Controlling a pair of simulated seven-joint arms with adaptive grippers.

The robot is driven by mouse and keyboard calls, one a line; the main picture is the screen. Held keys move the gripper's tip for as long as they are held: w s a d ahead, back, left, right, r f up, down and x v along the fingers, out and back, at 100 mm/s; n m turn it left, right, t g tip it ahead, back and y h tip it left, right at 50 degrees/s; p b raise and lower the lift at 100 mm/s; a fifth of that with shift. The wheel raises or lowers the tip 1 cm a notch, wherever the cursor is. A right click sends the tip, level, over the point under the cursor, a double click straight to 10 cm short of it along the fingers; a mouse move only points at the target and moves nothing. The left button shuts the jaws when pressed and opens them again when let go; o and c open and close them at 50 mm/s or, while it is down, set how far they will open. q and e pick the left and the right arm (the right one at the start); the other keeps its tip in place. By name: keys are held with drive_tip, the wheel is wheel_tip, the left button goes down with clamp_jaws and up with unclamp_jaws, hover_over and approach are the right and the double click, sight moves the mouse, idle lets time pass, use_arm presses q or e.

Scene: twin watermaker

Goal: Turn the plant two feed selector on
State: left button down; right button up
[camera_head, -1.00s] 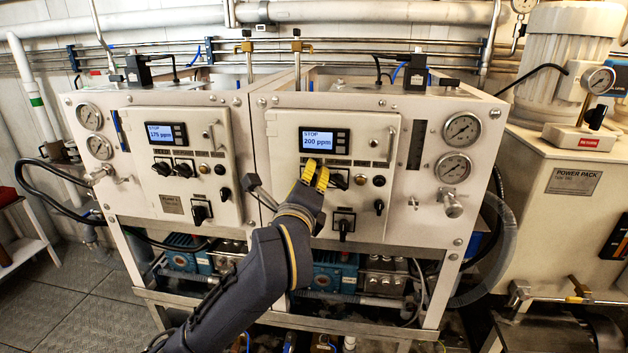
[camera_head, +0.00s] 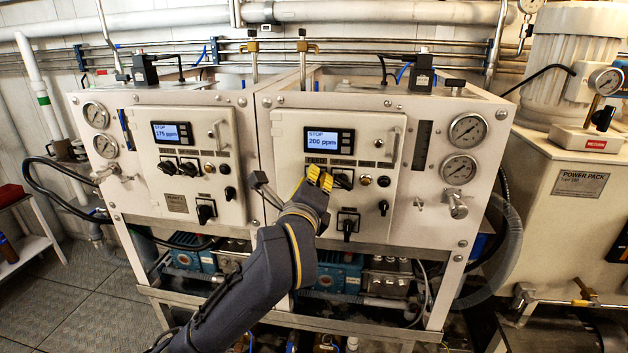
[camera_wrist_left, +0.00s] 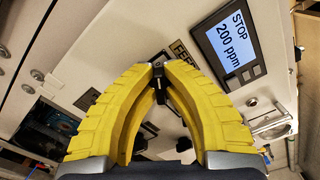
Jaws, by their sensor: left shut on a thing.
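The plant two panel (camera_head: 290,125) is the right-hand white cabinet front. Its display (camera_head: 329,140) reads STOP 200 ppm and also shows in the left wrist view (camera_wrist_left: 230,40). My left gripper (camera_head: 319,178) has yellow fingers at the knob row just below the display. In the left wrist view its tips (camera_wrist_left: 158,70) are closed on the small black feed selector (camera_wrist_left: 158,78), beside the FEED label. The fingers hide most of this knob, so its exact angle cannot be told. My right gripper is not in view.
A second black knob (camera_head: 343,180) sits just right of the fingers, with a round button (camera_head: 365,180) beyond. A larger black switch (camera_head: 348,224) is below. The plant one panel (camera_head: 145,130) stands left, showing STOP 175 ppm. Gauges (camera_head: 467,130) are at right.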

use_arm(q)
drive_tip(key=shift+m, duration=0.5)
drive_tip(key=c, duration=1.5)
unclamp_jaws()
drive_tip(key=shift+s, duration=0.1)
drive_tip(key=shift+s+a, duration=0.25)
drive_tip(key=shift+s, duration=0.95)
drive_tip(key=shift+s+a, duration=0.2)
drive_tip(key=shift+s, duration=0.95)
drive_tip(key=shift+s+a, duration=0.25)
drive_tip(key=shift+s, duration=0.95)
